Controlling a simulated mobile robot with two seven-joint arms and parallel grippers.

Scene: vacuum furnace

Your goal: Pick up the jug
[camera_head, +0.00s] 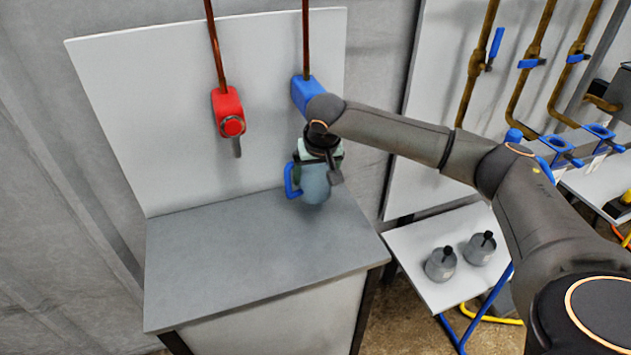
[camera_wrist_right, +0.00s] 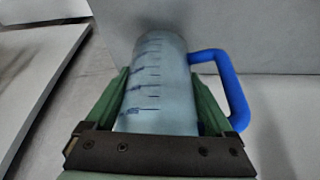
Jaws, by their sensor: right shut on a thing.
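The jug (camera_head: 315,185) is a pale translucent grey-blue vessel with a blue handle on its left side in the head view. It is at the back right of the grey table, below the blue box on the panel. My right gripper (camera_head: 319,160) is shut on the jug, its green fingers on either side of the body. In the right wrist view, the jug (camera_wrist_right: 155,75) shows dark measuring marks, with its blue handle on the right. I cannot tell whether its base touches the table. My left gripper is not in view.
The grey table (camera_head: 235,270) is otherwise bare. A lower white table (camera_head: 430,285) at right holds two grey weights (camera_head: 441,265). Brass pipes with blue valves stand at upper right.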

